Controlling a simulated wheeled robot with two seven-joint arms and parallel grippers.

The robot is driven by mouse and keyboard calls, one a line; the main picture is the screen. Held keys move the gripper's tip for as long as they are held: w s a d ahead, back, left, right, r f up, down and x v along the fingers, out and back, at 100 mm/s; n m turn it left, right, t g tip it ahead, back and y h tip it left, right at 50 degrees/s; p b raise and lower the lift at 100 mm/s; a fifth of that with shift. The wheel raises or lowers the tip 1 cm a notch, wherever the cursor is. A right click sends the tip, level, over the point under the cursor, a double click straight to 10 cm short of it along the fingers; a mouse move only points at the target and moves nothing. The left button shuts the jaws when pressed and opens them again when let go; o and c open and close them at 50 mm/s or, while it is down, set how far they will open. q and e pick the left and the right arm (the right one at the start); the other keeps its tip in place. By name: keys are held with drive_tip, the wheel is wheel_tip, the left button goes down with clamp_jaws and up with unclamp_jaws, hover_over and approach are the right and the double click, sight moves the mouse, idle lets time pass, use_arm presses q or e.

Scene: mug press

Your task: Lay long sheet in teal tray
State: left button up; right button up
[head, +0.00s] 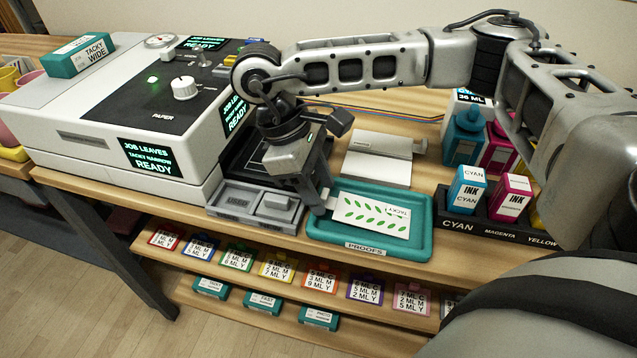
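The long sheet (372,214) is white with rows of green leaves and the word TACKY at its right end. It lies within the outline of the teal tray (420,245), which has a PROOFS label on its front rim. Whether the sheet touches the tray floor cannot be told. My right gripper (325,206) points down at the tray's left side, its fingers shut on the sheet's left end. My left gripper is not in view.
A white press (85,130) with READY screens stands at left. A grey block tray (255,206) adjoins the teal tray at left. A white-topped stand (378,168) is behind it. Ink boxes in a black rack (480,226) stand at right. Cards and small boxes fill the lower shelf.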

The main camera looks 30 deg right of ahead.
drive_tip(key=shift+r+p, duration=0.6)
drive_tip(key=shift+w+a+r, duration=0.1)
drive_tip(key=shift+w+r, duration=0.05)
drive_tip(key=shift+r, duration=0.15)
drive_tip(key=v, duration=0.3)
drive_tip(key=shift+w+a+r, duration=0.1)
drive_tip(key=shift+w+r, duration=0.05)
drive_tip(key=shift+r, duration=0.2)
use_arm(q)
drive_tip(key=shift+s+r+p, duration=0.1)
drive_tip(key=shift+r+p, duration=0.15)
drive_tip(key=shift+p, duration=0.15)
use_arm(e)
drive_tip(key=v, duration=0.7)
drive_tip(key=shift+r, duration=0.2)
